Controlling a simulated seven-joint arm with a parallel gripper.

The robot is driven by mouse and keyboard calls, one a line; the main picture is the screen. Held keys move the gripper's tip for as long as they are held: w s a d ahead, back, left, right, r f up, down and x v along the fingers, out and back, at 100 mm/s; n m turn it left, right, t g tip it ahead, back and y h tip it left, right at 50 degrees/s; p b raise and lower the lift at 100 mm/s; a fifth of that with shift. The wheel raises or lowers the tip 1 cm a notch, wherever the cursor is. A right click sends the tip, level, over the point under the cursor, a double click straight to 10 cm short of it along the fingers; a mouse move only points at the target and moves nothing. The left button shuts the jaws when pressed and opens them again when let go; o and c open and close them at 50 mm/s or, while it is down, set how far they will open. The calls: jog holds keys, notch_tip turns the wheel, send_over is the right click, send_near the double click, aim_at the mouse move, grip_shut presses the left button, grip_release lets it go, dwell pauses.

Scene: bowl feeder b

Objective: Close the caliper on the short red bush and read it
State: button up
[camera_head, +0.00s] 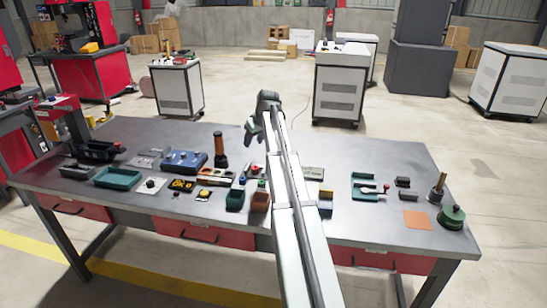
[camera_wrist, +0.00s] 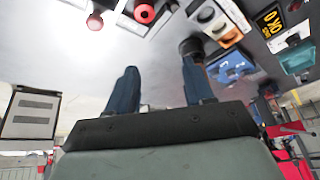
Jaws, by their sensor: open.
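My gripper (camera_head: 252,128) is raised over the back middle of the bench in the head view. In the wrist view its two dark blue fingers (camera_wrist: 160,88) stand wide apart with nothing between them. A short red round piece (camera_wrist: 144,13) stands on the bench beyond the fingers, near the top edge of the wrist view; it may be the red bush. A second red round piece (camera_wrist: 94,22) is to its left. I cannot single out the caliper for sure in either view. My arm covers part of the middle of the bench.
A dark-and-brown upright post (camera_head: 220,150) stands beside a blue block (camera_head: 184,160). A green fixture (camera_head: 357,190) and a green round base (camera_head: 451,217) are right. The bench's back right is clear.

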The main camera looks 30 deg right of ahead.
jog(key=s+d+r, duration=0.2)
jog(key=s+d, duration=0.4)
jog(key=d, duration=0.3)
jog(key=shift+h, duration=0.3)
jog(key=x, duration=1.3)
jog(key=shift+a+f, duration=0.2)
jog(key=shift+f, duration=0.15)
jog(key=shift+c, duration=0.3)
jog(key=c, duration=0.7)
jog(key=shift+w+a, duration=1.35)
jog(key=shift+w, duration=0.1)
jog(key=shift+c, duration=0.2)
jog(key=shift+o, duration=1.2)
jog(key=shift+w+a, duration=0.1)
jog(key=shift+a, duration=0.1)
jog(key=o, duration=0.6)
jog(key=shift+c, duration=0.2)
jog(key=shift+d, duration=0.1)
